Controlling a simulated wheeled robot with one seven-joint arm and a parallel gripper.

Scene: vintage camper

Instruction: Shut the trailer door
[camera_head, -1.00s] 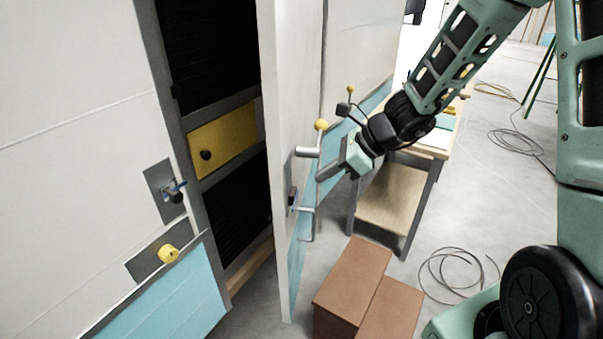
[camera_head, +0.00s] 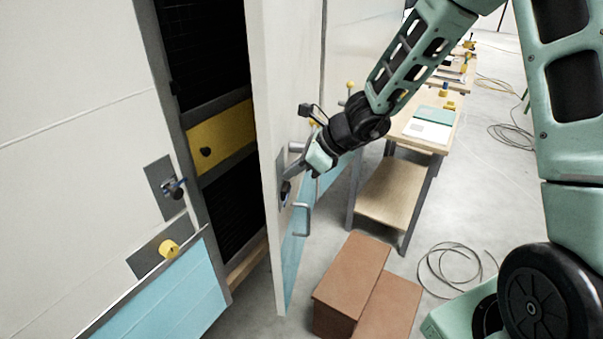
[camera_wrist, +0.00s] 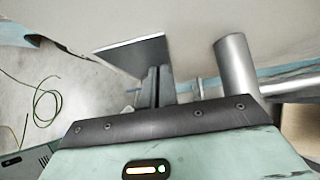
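The trailer door (camera_head: 268,110) is white with a light blue lower part and stands partly open, leaving a dark gap beside the door frame. Its grey handle (camera_head: 302,220) is on the outer face; a thick grey handle post also shows in the wrist view (camera_wrist: 235,68). My gripper (camera_head: 289,174) is at the door's outer face near the free edge, beside the handle and lock plate. In the wrist view its fingers (camera_wrist: 156,84) are together with nothing seen between them, near the grey plate (camera_wrist: 135,54). Whether they touch the door is unclear.
Brown boxes (camera_head: 352,275) stand on the floor just right of the door. A wooden workbench (camera_head: 392,188) with items on top is behind them. A coiled cable (camera_head: 450,275) lies on the floor. A latch (camera_head: 174,186) and yellow knob (camera_head: 168,248) are on the trailer wall at left.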

